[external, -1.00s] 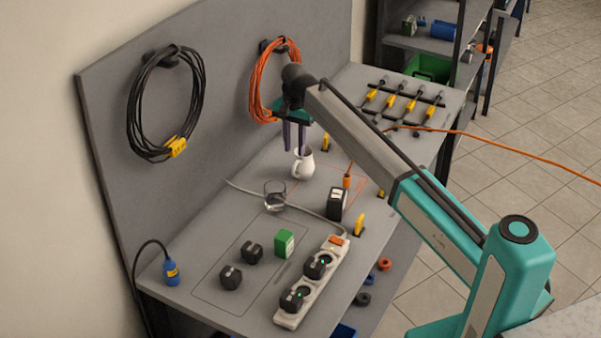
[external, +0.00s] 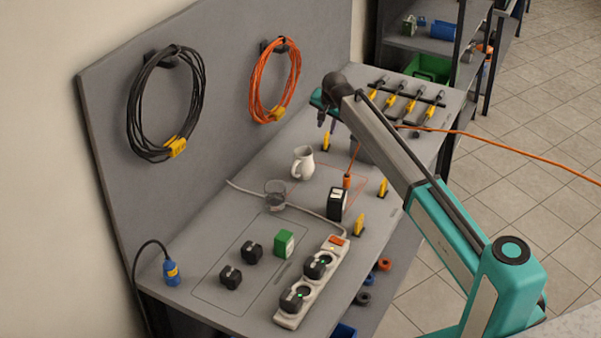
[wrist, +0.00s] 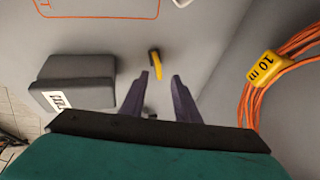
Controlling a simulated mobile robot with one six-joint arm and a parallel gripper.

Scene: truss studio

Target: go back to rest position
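My gripper (external: 327,122) is raised above the far half of the workbench, to the right of the white pitcher (external: 303,163). In the wrist view its two dark fingers (wrist: 159,95) stand apart with nothing between them. A yellow clip (wrist: 154,56) shows beyond the fingertips on the bench. My arm reaches up and left from its teal base at the lower right.
A glass (external: 275,194), a black-and-white block (external: 337,204) and a power strip (external: 312,285) with black plugs stand on the bench (external: 200,270). An orange cable coil (external: 256,85) hangs on the back panel. A dark grey box (wrist: 80,78) shows in the wrist view.

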